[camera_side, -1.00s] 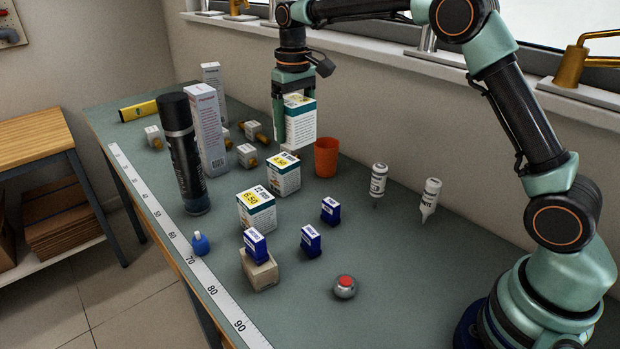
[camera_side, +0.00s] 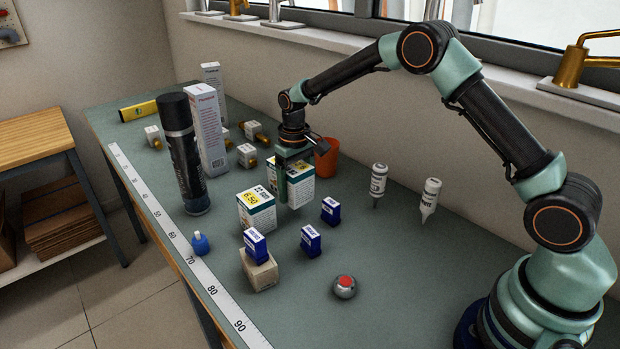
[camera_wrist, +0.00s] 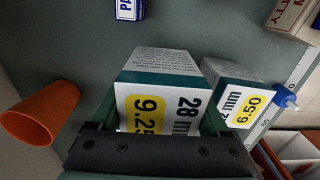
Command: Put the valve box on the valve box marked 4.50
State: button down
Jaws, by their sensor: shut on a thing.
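My gripper (camera_side: 292,176) is shut on a white and teal valve box (camera_side: 301,187), pointing down over the middle of the bench. In the wrist view this held valve box (camera_wrist: 160,100) reads 28 mm and 9.25 on yellow. A similar valve box (camera_side: 257,212) marked 6.50 stands on the bench just left and in front of it; it also shows in the wrist view (camera_wrist: 236,98). I read no 4.50 label in any view. The other box that stood behind the 6.50 box is mostly or wholly hidden by my gripper and the held box.
An orange cup (camera_side: 327,160) stands close behind my gripper. A dark spray can (camera_side: 184,155) and a tall white box (camera_side: 208,128) stand left. White bottles (camera_side: 379,180) stand right.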

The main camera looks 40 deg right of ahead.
aim_at(295, 166)
jog(key=shift+f, duration=2.05)
grip_release()
jog(key=shift+f, duration=0.15)
notch_tip(295, 166, up, 12)
jog(key=shift+r, duration=0.15)
jog(key=s+d+r+t, duration=0.2)
jog(key=s+r+t, duration=0.2)
jog(key=s+r, duration=1.1)
jog(key=s+f+t, duration=0.1)
jog(key=s+f, duration=0.2)
jog(key=s, duration=0.5)
jog(key=shift+s+t, duration=0.25)
jog(key=shift+t, duration=0.05)
